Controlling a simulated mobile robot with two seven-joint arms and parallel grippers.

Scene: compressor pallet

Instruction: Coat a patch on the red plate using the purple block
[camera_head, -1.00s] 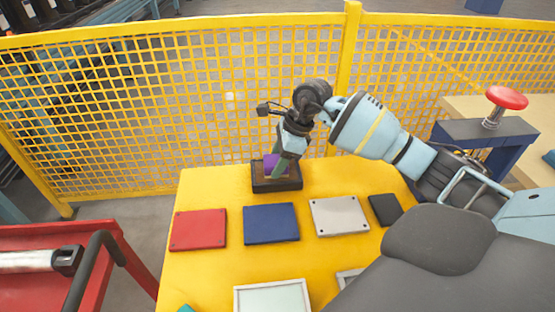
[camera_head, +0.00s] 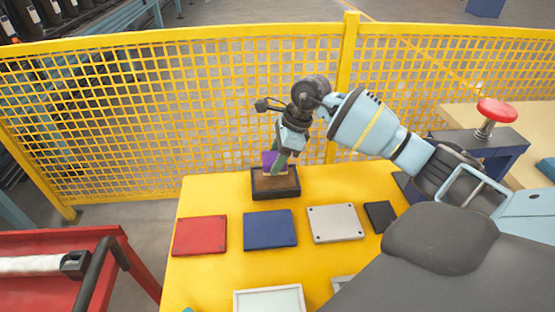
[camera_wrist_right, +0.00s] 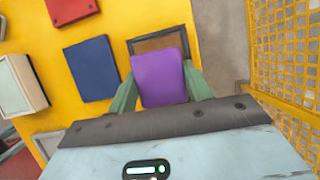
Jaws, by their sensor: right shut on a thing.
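The purple block (camera_head: 270,160) is held between the green fingers of my right gripper (camera_head: 277,166). It also shows in the right wrist view (camera_wrist_right: 160,78), between both fingers. My right gripper is shut on it, above the dark tray with a brown inside (camera_head: 275,190). The block's lower side is hidden by the fingers. The red plate (camera_head: 200,236) lies flat on the yellow table, left of the tray and nearer the front. In the right wrist view the red plate (camera_wrist_right: 72,10) is at the top left, cut by the edge. My left gripper is not in view.
A blue plate (camera_head: 270,230), a light grey plate (camera_head: 335,223) and a small black plate (camera_head: 381,216) lie right of the red plate. White-topped frames (camera_head: 268,299) are at the front. A yellow mesh fence (camera_head: 150,120) stands behind the table. A red button (camera_head: 497,105) is at right.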

